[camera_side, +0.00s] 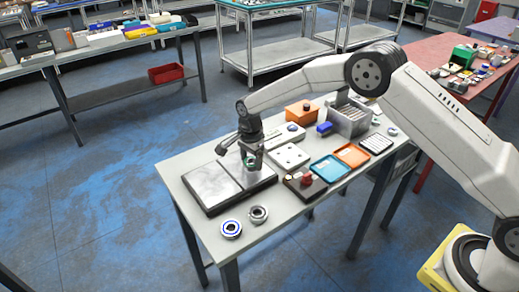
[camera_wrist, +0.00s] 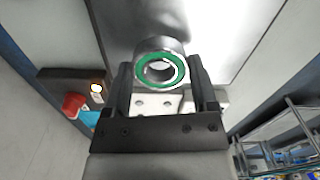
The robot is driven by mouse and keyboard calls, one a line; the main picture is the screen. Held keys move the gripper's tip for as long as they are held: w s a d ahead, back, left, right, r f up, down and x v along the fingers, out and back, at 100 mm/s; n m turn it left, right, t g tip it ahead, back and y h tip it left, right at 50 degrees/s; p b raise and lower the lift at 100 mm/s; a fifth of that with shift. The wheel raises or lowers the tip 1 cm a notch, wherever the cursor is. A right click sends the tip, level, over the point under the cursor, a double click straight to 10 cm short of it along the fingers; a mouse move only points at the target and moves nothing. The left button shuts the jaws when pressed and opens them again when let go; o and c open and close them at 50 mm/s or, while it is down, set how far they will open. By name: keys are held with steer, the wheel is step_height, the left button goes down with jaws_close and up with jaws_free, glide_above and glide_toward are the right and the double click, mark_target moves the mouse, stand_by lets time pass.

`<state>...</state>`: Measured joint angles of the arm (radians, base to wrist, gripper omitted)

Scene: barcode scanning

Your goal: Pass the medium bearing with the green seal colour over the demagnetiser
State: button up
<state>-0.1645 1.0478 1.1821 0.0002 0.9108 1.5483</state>
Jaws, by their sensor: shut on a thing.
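The bearing with a green seal ring (camera_wrist: 142,70) is between the two fingers of my gripper (camera_wrist: 161,76) in the wrist view, its open bore facing the camera. In the side view my gripper (camera_side: 250,161) is shut on it and points down over the right part of a flat grey plate in a dark frame (camera_side: 207,186). The bearing is mostly hidden there by the fingers. A dark box with a red knob (camera_side: 306,179) stands to the right; the wrist view shows its red knob (camera_wrist: 74,105) and a lit lamp. I cannot tell which fixture is the demagnetiser.
A blue-sealed bearing (camera_side: 238,229) and a grey bearing (camera_side: 265,213) lie at the table's near end. A white block with holes (camera_side: 289,156), a blue tray (camera_side: 330,168), an orange tray (camera_side: 352,155) and a grey bin (camera_side: 350,120) stand to the right and behind.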

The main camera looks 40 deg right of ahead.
mark_target(252, 161)
steer(key=shift+r, duration=0.15)
step_height(252, 161, up, 13)
steer(key=shift+r, duration=0.15)
stand_by(1.9)
steer(key=shift+d, duration=0.1)
stand_by(0.5)
